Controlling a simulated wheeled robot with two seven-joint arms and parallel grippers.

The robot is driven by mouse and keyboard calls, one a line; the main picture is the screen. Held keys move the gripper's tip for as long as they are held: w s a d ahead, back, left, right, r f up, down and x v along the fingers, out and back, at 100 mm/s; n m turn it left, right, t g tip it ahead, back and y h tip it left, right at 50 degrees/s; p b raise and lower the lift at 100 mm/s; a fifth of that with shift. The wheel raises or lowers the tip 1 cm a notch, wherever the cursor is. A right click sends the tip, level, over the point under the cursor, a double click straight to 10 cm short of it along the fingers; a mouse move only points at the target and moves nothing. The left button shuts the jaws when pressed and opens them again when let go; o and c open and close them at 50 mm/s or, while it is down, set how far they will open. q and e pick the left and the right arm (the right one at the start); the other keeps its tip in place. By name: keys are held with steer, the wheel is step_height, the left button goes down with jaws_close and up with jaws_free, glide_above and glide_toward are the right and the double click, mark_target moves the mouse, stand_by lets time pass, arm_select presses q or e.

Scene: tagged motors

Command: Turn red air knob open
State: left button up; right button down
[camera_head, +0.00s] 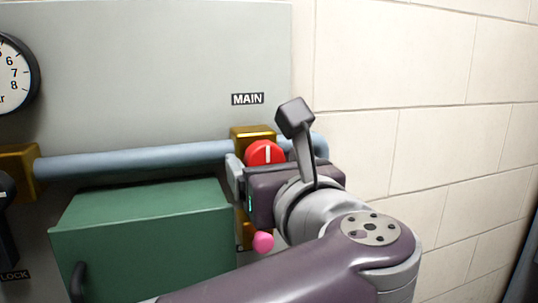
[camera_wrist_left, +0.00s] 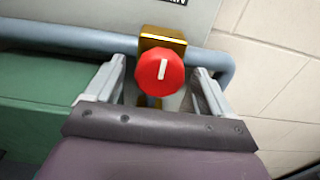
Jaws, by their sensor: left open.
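The red air knob (camera_head: 264,153) sits on a brass valve block (camera_head: 252,133) on the pipe, under the MAIN label. Its white mark stands about upright. In the left wrist view the red knob (camera_wrist_left: 160,73) lies between the two fingers of my left gripper (camera_wrist_left: 158,88), with a gap showing on each side. My left gripper (camera_head: 240,165) is open at the knob in the head view, and its body hides part of the valve. My right gripper is not in view.
A blue-grey pipe (camera_head: 135,161) runs across the grey panel (camera_head: 150,60). A green box (camera_head: 145,230) juts out below it. A pink ball (camera_head: 263,243) is below the gripper. A gauge (camera_head: 12,75) is at far left, and a pale block wall (camera_head: 440,120) stands right.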

arm_select(q)
steer(key=shift+s, duration=0.15)
steer(key=shift+c, duration=1.2)
steer(key=c, duration=0.8)
